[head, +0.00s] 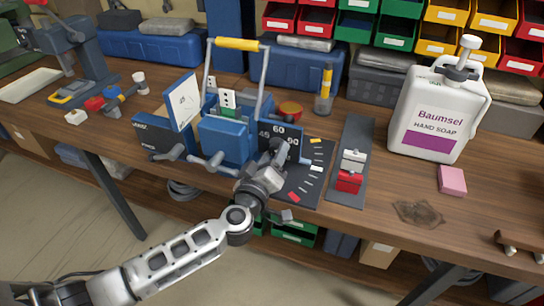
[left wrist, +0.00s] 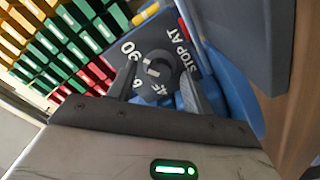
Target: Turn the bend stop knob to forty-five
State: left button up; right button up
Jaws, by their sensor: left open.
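The bend stop knob (left wrist: 162,68) is a dark round knob on a dark panel marked "STOP AT", 90 and other partly covered numbers. The panel (head: 279,130) also shows in the head view, with 45, 60 and 90 visible, on the right front of a blue bending machine (head: 224,139) with a yellow-gripped lever. My left gripper (head: 276,153) is right in front of the panel and hides the knob there. In the left wrist view my left gripper (left wrist: 160,88) is open, its fingers on either side of the knob. I cannot tell whether they touch it, or its exact setting. My right gripper is not in view.
A white soap jug (head: 435,118) and pink block (head: 452,180) stand right. A grey strip (head: 349,150) with red and white blocks lies beside the machine. Colored bins (head: 357,27) and blue cases line the back.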

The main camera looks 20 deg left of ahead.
pick_arm(q)
jog(key=c, duration=0.9)
jog(key=shift+c, duration=0.3)
